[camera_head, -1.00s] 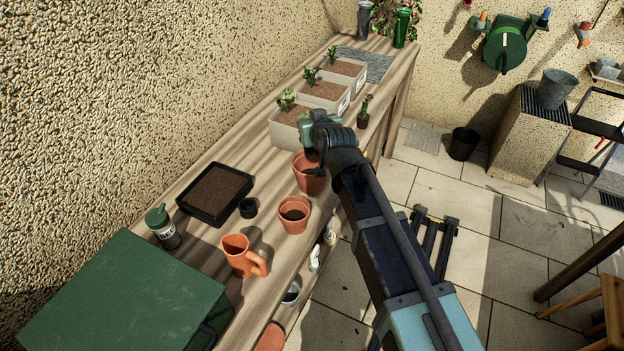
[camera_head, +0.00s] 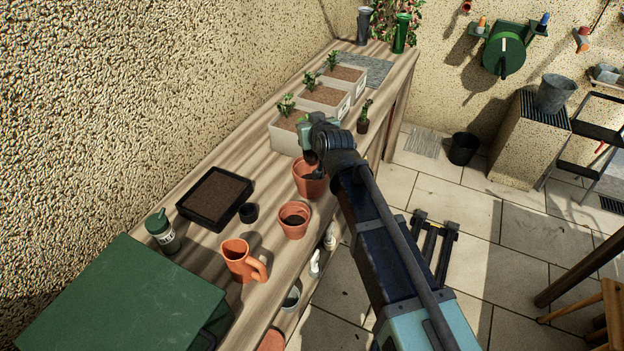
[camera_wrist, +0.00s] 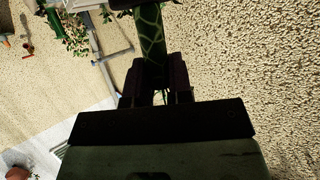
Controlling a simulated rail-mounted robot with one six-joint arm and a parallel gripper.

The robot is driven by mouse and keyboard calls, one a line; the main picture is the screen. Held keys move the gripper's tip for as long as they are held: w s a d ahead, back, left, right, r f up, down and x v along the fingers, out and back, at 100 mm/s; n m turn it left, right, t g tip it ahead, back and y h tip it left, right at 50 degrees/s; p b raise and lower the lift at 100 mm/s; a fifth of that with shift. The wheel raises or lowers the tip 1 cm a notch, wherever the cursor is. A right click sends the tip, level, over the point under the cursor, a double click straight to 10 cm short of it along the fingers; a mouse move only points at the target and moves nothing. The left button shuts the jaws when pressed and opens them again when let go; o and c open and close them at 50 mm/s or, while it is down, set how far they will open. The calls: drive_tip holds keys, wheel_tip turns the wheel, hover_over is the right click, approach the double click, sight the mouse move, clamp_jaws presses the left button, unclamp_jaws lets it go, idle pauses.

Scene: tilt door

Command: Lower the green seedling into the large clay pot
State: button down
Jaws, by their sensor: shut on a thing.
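The large clay pot (camera_head: 307,187) stands on the wooden bench in the head view, just below my gripper, its rim partly covered by my wrist. My gripper is over the pot, but its fingertips are hidden from the head camera. In the wrist view my gripper (camera_wrist: 155,82) is shut on the green seedling (camera_wrist: 150,40), seen as a green piece with pale veins between the dark fingers. A dark shape shows at the pot's mouth in the head view; I cannot tell whether it is the seedling's root plug, nor whether the seedling touches the pot.
A smaller clay pot (camera_head: 294,221), a clay jug (camera_head: 239,263) and a black soil tray (camera_head: 214,199) stand nearer on the bench. Planters with seedlings (camera_head: 292,138) line the back behind my wrist. A dark-leaved seedling (camera_head: 364,118) stands near the bench's right edge.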

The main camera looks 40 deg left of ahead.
sight(314, 153)
drive_tip(key=shift+f+b, duration=3.8)
drive_tip(key=shift+f, duration=0.15)
drive_tip(key=shift+f+b, duration=2.55)
drive_tip(key=c, duration=0.9)
unclamp_jaws()
drive_tip(key=shift+c, duration=0.2)
